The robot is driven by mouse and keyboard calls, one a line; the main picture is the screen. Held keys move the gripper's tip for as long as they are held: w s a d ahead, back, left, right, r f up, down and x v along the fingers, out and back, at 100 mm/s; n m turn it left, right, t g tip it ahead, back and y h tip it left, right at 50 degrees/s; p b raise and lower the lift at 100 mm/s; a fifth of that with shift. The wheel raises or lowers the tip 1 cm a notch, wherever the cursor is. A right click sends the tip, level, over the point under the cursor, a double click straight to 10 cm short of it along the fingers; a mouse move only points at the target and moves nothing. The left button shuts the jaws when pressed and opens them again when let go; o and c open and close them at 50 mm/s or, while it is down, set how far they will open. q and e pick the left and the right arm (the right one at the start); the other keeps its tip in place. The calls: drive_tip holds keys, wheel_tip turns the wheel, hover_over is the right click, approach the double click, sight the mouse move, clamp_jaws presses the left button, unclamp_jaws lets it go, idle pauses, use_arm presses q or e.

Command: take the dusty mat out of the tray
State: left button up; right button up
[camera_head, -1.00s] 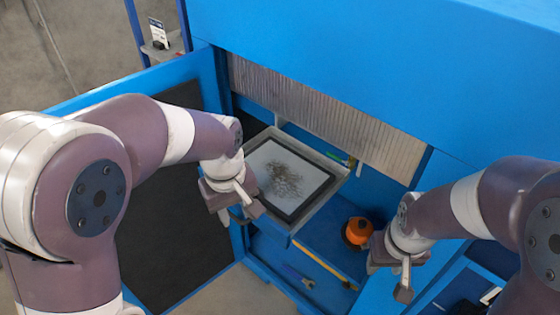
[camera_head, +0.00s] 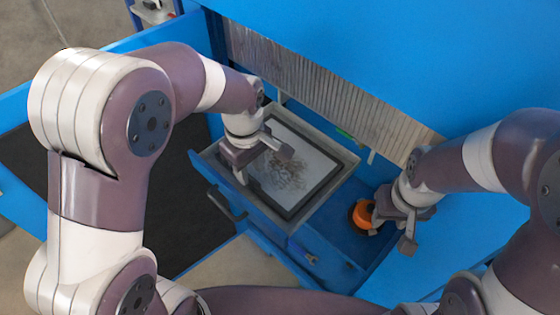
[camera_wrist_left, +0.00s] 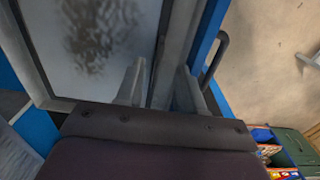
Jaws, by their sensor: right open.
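The dusty mat (camera_head: 312,165) is a pale panel with a dark border and a dark speckled patch. It lies in the grey tray (camera_head: 338,190), which is pulled out of the blue cabinet. My left gripper (camera_head: 265,164) is over the tray's left side and hides part of the mat. In the left wrist view the mat's dirty surface (camera_wrist_left: 95,40) is at upper left. The left fingers (camera_wrist_left: 160,87) stand apart at the tray's edge; whether they touch anything I cannot tell. My right gripper (camera_head: 392,232) is open, right of the tray.
An orange round object (camera_head: 362,214) stands on the blue shelf beside my right gripper. A ribbed grey curtain (camera_head: 320,90) hangs behind the tray. A dark handle (camera_head: 226,205) juts from the drawer front. In the left wrist view, a bin of colourful items (camera_wrist_left: 275,150) is at lower right.

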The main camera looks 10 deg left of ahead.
sight(250, 175)
use_arm(q)
drive_tip(key=f, duration=0.1)
drive_tip(key=w+f, duration=0.1)
drive_tip(key=f, duration=0.1)
drive_tip(key=shift+w+a+p, duration=0.25)
drive_tip(key=shift+p, duration=0.1)
drive_tip(key=shift+s+a+f, duration=0.1)
drive_tip(key=shift+s+f, duration=0.05)
drive_tip(key=shift+f, duration=0.15)
drive_tip(key=shift+s+r, duration=0.15)
drive_tip(key=shift+s, duration=0.4)
drive_tip(key=c, duration=0.5)
drive_tip(key=shift+w, duration=0.1)
clamp_jaws()
drive_tip(key=shift+w, duration=0.2)
use_arm(e)
drive_tip(key=shift+w+a+r, duration=0.15)
drive_tip(key=shift+w+r, duration=0.05)
drive_tip(key=shift+r, duration=0.55)
use_arm(q)
drive_tip(key=shift+s, duration=0.15)
